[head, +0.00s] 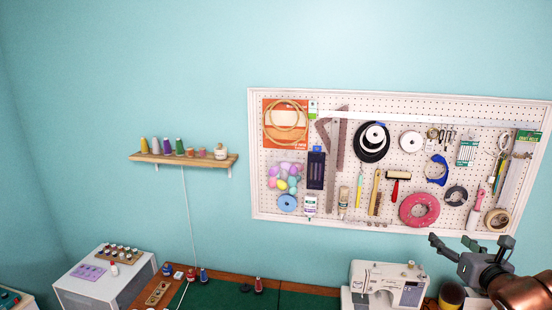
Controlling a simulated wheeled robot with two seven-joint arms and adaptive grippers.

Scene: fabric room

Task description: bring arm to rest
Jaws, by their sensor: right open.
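My right gripper (470,243) shows at the lower right, with its copper-coloured arm coming in from the right edge. Its dark fingers are spread apart and nothing is between them. It is raised in front of the lower right of the pegboard, above and to the right of the sewing machine. My left gripper and left arm are not in view.
A white sewing machine (385,283) stands on the table at the bottom. Spools stand near the green mat (218,294). A white cabinet (85,291) is at the left. A wooden shelf (184,159) and a pegboard (400,107) with tools hang on the wall.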

